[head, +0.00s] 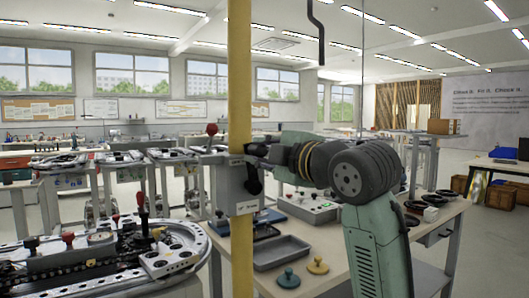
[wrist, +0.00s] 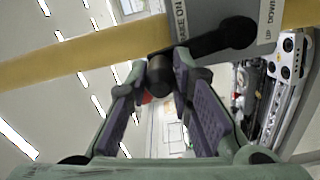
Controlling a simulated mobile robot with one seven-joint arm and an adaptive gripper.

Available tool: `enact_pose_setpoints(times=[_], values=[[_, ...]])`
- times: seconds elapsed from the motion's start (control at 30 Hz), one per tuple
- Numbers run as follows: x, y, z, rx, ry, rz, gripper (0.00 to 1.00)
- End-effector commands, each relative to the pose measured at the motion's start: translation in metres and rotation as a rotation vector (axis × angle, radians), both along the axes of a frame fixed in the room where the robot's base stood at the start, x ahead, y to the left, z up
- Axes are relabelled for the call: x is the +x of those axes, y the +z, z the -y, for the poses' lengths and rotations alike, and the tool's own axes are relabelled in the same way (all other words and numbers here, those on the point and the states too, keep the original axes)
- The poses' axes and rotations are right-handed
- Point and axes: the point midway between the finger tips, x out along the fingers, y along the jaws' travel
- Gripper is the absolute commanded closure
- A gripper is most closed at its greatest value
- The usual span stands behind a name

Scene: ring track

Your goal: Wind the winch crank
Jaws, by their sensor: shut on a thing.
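The winch (head: 229,186) is a grey housing on a yellow post (head: 240,80), left of the middle in the head view. My gripper (wrist: 160,68) is shut on this grip, one finger on each side. In the head view my gripper (head: 260,150) reaches the post from the right and partly hides the crank.
A workbench (head: 355,240) stands behind my arm with a grey tray (head: 282,252), a teal knob (head: 288,278) and a yellow knob (head: 318,265). A round track table (head: 100,265) with levers stands at the left. A dark hook (head: 318,30) hangs overhead.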

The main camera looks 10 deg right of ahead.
Motion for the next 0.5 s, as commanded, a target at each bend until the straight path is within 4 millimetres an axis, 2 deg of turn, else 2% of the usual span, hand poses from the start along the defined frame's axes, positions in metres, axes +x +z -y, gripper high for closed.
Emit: enact_pose_setpoints(times=[0.27,0.3,0.5], values=[[-0.0001,-0.0009,-0.0019,-0.001,0.005,-0.002,1.00],[-0.0001,-0.0010,-0.0020,-0.001,0.005,-0.002,0.79],[0.0001,-0.0010,-0.0011,0.000,0.003,-0.003,0.66]])
